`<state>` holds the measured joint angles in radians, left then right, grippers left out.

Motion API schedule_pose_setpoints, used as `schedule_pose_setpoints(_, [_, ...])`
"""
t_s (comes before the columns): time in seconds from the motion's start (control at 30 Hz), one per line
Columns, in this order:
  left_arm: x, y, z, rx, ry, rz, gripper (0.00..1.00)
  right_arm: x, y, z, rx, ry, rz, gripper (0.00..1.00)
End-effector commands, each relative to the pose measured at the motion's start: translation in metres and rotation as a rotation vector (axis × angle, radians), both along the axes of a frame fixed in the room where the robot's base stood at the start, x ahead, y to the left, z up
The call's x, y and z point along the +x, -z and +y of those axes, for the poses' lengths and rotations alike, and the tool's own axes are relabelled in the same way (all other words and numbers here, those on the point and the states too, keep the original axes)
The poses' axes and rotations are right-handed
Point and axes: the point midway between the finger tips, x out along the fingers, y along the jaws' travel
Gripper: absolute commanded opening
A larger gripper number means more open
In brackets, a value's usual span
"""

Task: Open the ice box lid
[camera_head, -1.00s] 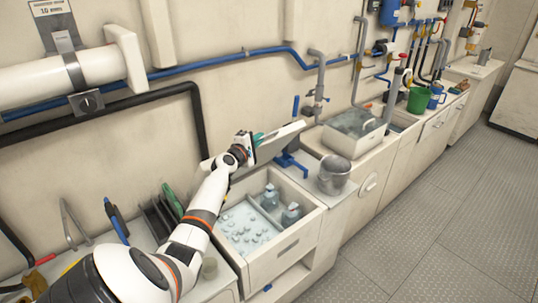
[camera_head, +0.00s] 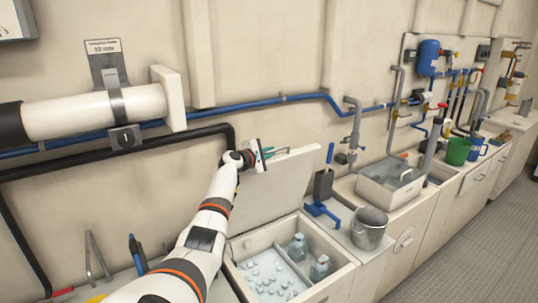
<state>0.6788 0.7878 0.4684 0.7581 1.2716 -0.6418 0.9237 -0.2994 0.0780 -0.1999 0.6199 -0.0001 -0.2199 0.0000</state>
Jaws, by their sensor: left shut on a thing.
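The ice box (camera_head: 329,284) is a pale built-in bin at the lower middle. It holds ice cubes (camera_head: 268,274) and two bottles (camera_head: 298,247) behind a divider. Its lid (camera_head: 276,187), a flat beige panel, stands steeply raised at the back of the box, close to the wall. My left arm reaches up from the bottom left. My left gripper (camera_head: 262,155) is shut on the lid at its upper left edge; the fingertips are partly hidden. My right gripper is out of view.
A metal bucket (camera_head: 369,228) and a blue bracket-like piece (camera_head: 321,211) stand right of the box. A sink basin (camera_head: 390,184) and a green bucket (camera_head: 457,151) are farther right. Blue and black pipes run along the wall behind the lid. The floor at right is clear.

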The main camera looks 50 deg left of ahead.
Motion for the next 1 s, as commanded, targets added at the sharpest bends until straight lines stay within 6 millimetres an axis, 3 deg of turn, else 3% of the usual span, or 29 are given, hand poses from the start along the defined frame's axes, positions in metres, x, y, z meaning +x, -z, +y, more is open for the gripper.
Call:
schedule_pose_setpoints(0.17, [0.000,0.001,-0.001,0.000,0.001,0.003,0.00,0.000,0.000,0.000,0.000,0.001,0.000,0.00])
schedule_pose_setpoints(0.2, [0.000,0.002,-0.001,0.000,0.001,0.003,0.14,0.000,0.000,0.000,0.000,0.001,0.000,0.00])
schedule_pose_setpoints(0.33, [0.000,0.001,-0.001,0.000,0.001,0.002,0.33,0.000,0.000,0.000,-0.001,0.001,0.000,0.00])
schedule_pose_setpoints(0.7, [-0.003,0.000,-0.001,0.004,0.001,0.002,0.33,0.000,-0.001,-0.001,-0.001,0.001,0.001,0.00])
schedule_pose_setpoints(1.0, [-0.036,-0.003,-0.011,0.005,0.002,0.006,0.33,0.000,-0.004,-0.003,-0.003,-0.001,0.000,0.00])
